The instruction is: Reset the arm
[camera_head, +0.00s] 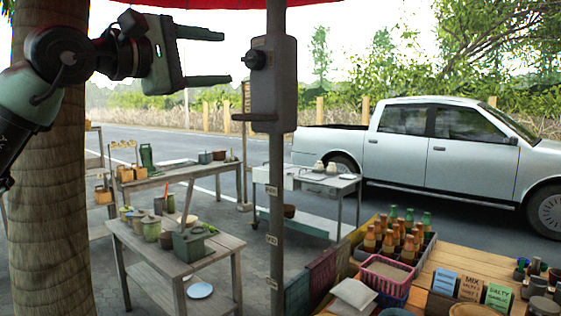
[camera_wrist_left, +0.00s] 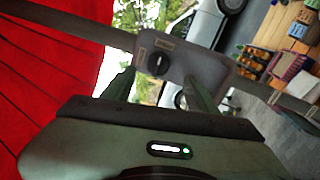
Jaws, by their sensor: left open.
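My left arm comes in from the upper left in the head view. Its gripper (camera_head: 207,57) is open and empty, raised high with its two fingers pointing right. The fingertips are close to a grey box with a dark knob (camera_head: 273,80) on a post; I cannot tell whether they touch it. In the left wrist view the open fingers (camera_wrist_left: 160,88) show on either side of the same box (camera_wrist_left: 185,62). My right gripper is in neither view. A clay mortar cannot be made out with certainty among the pots on the wooden table (camera_head: 220,243).
A post (camera_head: 277,190) rises beside the gripper under a red canopy (camera_head: 230,3). A palm trunk (camera_head: 48,200) stands at the left. Bottles (camera_head: 400,235), a pink basket (camera_head: 386,277) and small signs (camera_head: 470,288) fill the right-hand stall. A silver pickup (camera_head: 440,155) is parked behind.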

